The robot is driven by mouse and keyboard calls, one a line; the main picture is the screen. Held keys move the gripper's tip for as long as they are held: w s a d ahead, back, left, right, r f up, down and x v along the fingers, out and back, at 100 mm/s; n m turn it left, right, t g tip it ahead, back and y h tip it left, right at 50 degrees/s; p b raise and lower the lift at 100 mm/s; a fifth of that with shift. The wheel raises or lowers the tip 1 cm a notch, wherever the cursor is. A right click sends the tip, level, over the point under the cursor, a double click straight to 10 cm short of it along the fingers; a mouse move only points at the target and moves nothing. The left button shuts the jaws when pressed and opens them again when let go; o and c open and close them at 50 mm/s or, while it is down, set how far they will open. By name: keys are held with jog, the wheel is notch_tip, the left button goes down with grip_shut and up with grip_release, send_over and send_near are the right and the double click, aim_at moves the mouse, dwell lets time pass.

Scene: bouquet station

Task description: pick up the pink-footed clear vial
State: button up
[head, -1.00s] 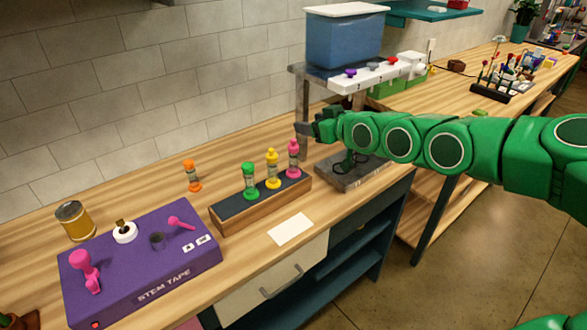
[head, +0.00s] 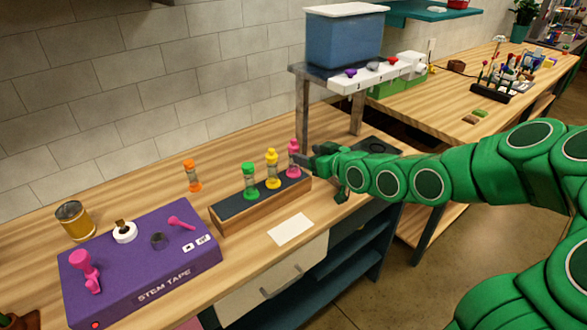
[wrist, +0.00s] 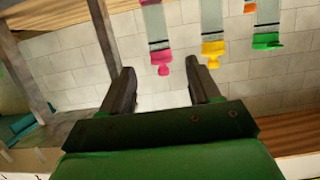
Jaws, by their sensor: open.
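The pink-footed clear vial (head: 293,160) stands upright at the right end of a dark-topped wooden rack (head: 232,219), beside a yellow vial (head: 272,170) and a green vial (head: 249,182). My gripper (head: 304,161) is open, with its tips just right of the pink vial; I cannot tell from this view whether they touch it. In the wrist view the pink vial (wrist: 160,57) shows beyond and roughly between the open fingers (wrist: 162,75), with nothing held. The yellow vial (wrist: 212,47) and green vial (wrist: 267,40) are to its right.
An orange vial (head: 192,176) stands alone behind the rack. A purple stem tape box (head: 130,283) is at left, near an amber jar (head: 74,220). A white card (head: 290,229) lies before the rack. A metal stand (head: 302,115) with a blue bin (head: 345,40) rises behind my gripper.

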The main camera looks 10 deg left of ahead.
jog(key=shift+f+x, duration=0.25)
jog(key=shift+x, duration=1.1)
jog(key=shift+f+x, duration=0.25)
jog(key=shift+x, duration=1.1)
jog(key=shift+f+x, duration=0.25)
jog(key=shift+x, duration=1.1)
jog(key=shift+s+d, duration=0.15)
jog(key=shift+s, duration=0.05)
grip_shut()
